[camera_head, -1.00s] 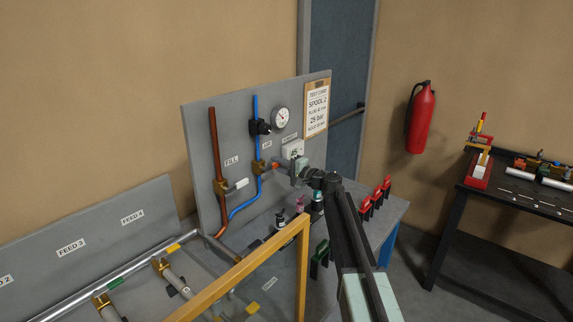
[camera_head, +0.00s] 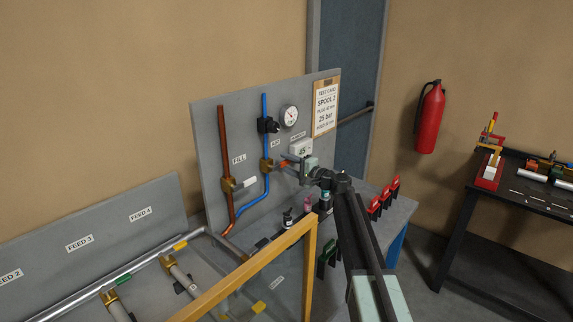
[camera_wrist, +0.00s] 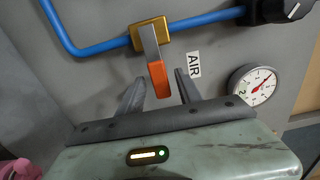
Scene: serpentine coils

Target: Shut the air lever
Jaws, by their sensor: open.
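The air lever (camera_head: 284,164) has an orange tip and sits on a brass valve (camera_head: 267,165) on the blue pipe (camera_head: 265,190) of the grey panel. In the wrist view the lever's orange end (camera_wrist: 157,78) points down the picture from the brass valve body (camera_wrist: 151,34), across the line of the blue pipe (camera_wrist: 100,48). My gripper (camera_wrist: 160,76) is open, with one finger on each side of the orange end. Gaps show on both sides, and I see no contact. In the head view my gripper (camera_head: 293,162) is just right of the valve and partly hides the lever's end.
An AIR label and a pressure gauge (camera_wrist: 253,84) are close to my right finger in the wrist view. A black knob (camera_head: 267,125) is higher on the blue pipe. The fill valve (camera_head: 230,184) on the copper pipe is to the left. A yellow frame (camera_head: 250,268) stands in front.

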